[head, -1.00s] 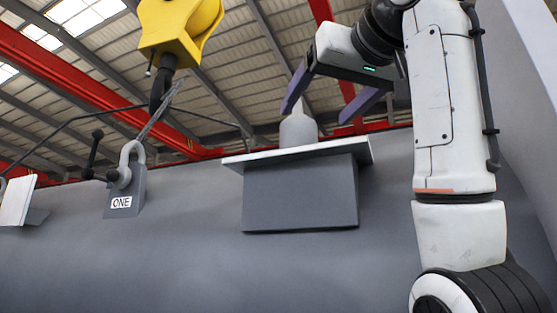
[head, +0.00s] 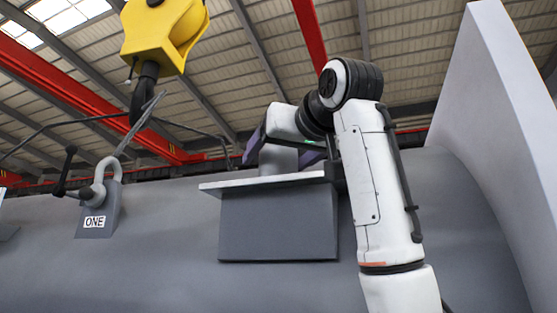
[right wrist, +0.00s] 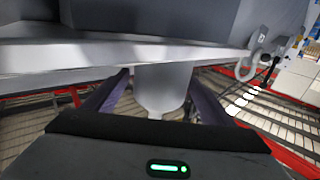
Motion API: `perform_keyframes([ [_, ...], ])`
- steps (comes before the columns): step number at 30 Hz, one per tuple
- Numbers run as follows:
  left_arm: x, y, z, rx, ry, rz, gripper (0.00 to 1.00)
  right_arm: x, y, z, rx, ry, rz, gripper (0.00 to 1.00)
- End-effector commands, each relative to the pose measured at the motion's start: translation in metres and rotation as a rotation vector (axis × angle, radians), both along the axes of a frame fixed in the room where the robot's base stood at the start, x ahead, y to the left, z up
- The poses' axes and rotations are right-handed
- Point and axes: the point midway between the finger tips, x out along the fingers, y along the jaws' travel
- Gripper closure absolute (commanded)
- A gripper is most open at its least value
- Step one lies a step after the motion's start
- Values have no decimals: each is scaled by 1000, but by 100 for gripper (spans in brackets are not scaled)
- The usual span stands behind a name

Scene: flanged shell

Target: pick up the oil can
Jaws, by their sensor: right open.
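The oil can (head: 278,161) is grey and stands upright on a white-topped shelf (head: 262,183). In the right wrist view the can (right wrist: 163,88) hangs upside down in the picture, its body between my two fingers. My right gripper (head: 275,158) is open, with its purple fingers on either side of the can. In the right wrist view the right gripper (right wrist: 160,76) shows gaps between the can and both fingers. The can's upper part is hidden behind the gripper in the head view. My left gripper is not in view.
The shelf sits on a grey block (head: 278,225) against a large curved grey shell (head: 150,255). A tall pale flange (head: 495,110) rises at right.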

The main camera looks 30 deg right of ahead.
Motion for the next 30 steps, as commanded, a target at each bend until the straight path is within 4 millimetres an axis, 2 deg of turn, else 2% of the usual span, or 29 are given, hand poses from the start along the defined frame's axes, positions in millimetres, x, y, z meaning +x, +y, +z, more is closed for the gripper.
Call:
perform_keyframes([
  [3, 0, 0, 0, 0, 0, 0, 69, 0, 0, 0, 0, 0, 0, 23],
  [12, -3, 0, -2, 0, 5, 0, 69, -1, 0, 0, 0, 0, 0, 73],
  [23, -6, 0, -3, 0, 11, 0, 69, -2, -1, 5, 0, -4, -3, 73],
  [30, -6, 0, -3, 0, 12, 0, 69, -8, -11, 30, 0, -4, -20, 73],
])
